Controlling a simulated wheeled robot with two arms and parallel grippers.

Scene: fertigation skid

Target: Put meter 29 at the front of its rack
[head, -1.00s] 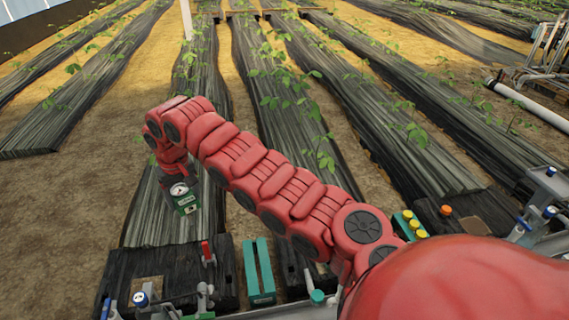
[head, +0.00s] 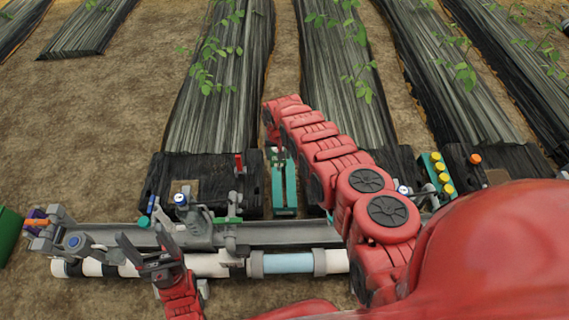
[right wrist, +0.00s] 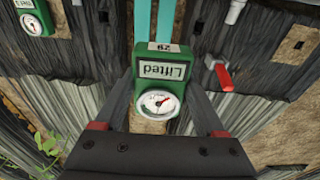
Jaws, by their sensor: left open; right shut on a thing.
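Meter 29 (right wrist: 160,70) is a green block with a white round dial, a "Lifted" label and a "29" tag. My right gripper (right wrist: 160,84) is shut on it, one finger on each side. In the head view this gripper (head: 277,150) is at the far end of the teal two-railed rack (head: 284,190), and the arm largely hides the meter. The rack's rails also show just beyond the meter in the right wrist view (right wrist: 167,20). I cannot tell whether meter and rails touch. My left gripper (head: 143,238) is open and empty, in front of the grey beam at lower left.
A red-handled valve (right wrist: 221,76) stands right of the meter in the right wrist view. Another green meter (right wrist: 34,18) is at upper left there. The pipe (head: 290,263) and the grey beam (head: 290,234) run across the front. Yellow-capped bottles (head: 440,177) stand right of my arm.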

